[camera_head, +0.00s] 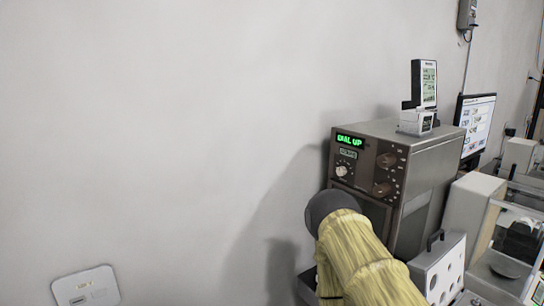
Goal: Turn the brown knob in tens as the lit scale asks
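The grey scale (430,170) has a dark brown front panel. Its lit green display (350,140) reads "DIAL UP". A smaller readout (348,154) below it is too small to read. Two brown knobs sit on the right of the panel, an upper brown knob (387,160) and a lower brown knob (381,189), with pale marks around them. A pale knob (341,171) is on the left. My yellowish arm with a dark rounded end covers the lower front of the scale. My gripper does not show.
A small display device (424,85) stands on top of the scale. A monitor (477,122) is behind it. A white box with a handle (438,268) and a glass-sided balance (513,250) stand to the right. A wall plate (86,287) is lower left.

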